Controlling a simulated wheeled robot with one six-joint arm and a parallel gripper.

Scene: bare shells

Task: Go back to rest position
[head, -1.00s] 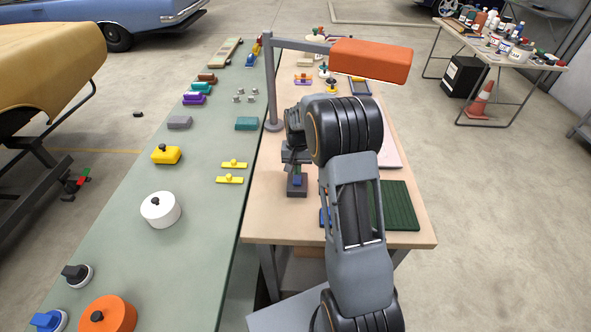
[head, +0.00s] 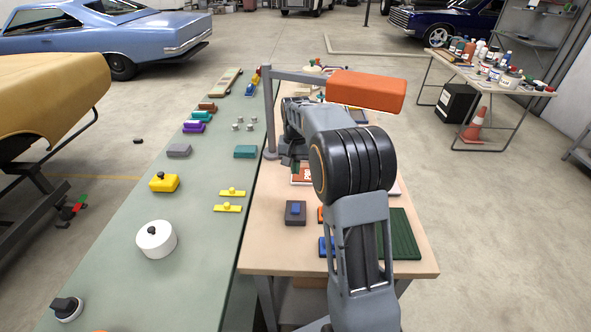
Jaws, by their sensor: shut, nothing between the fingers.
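My gripper (head: 288,163) shows only in part, small and dark, below the wrist links of my raised arm. It hangs above the wooden workbench (head: 275,250), behind a dark grey block. It is shut and holds nothing that I can see. The dark grey block (head: 295,219) with a small blue piece (head: 295,209) on top stands on the bench, apart from the gripper. My arm hides much of the bench's middle.
An orange lamp (head: 366,91) on a grey post stands close to my arm. A dark green ribbed mat (head: 405,235) lies on the bench at right. A long green table (head: 190,245) with several coloured parts runs along the left. Open floor lies to the right.

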